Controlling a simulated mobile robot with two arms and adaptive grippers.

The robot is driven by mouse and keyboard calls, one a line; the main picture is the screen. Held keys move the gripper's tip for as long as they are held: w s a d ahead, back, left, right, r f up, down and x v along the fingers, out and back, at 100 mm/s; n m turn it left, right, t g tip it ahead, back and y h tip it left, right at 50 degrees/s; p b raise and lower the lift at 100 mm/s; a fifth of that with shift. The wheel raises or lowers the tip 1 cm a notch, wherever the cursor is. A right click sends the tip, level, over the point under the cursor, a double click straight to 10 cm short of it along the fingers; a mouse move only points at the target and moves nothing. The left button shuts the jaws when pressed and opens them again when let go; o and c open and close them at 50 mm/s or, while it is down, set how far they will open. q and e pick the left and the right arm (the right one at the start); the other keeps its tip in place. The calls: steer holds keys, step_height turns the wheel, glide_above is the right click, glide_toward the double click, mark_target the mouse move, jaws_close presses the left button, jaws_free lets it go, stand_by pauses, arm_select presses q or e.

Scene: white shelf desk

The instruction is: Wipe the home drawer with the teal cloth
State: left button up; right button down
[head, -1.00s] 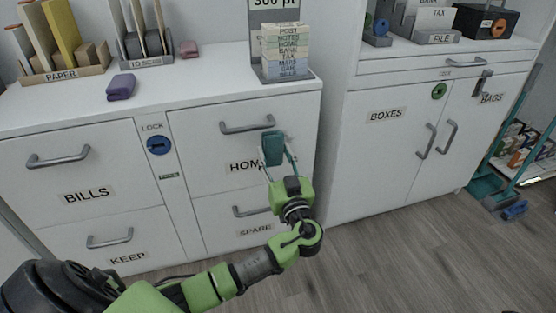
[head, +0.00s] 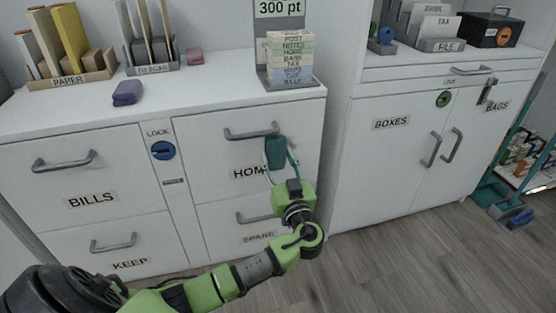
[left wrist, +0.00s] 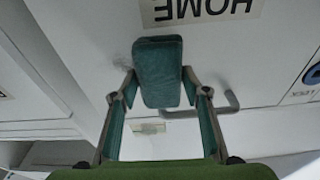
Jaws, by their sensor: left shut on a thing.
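The teal cloth (head: 276,153) is a folded pad held in front of the home drawer (head: 213,152). It covers the end of the HOME label (head: 250,172) in the head view. My left gripper (head: 280,168) is shut on the cloth. In the left wrist view the cloth (left wrist: 160,72) sits between the two fingers, just beside the HOME label (left wrist: 200,8), which appears upside down. The cloth is at or very close to the drawer front; I cannot tell if it touches. My right gripper is not in view.
The home drawer's handle (head: 251,131) sticks out just above and left of the cloth. The spare drawer (head: 222,219) is below.

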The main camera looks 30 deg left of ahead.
arm_select(q)
steer(key=shift+b+x, duration=0.5)
steer(key=shift+x, duration=0.3)
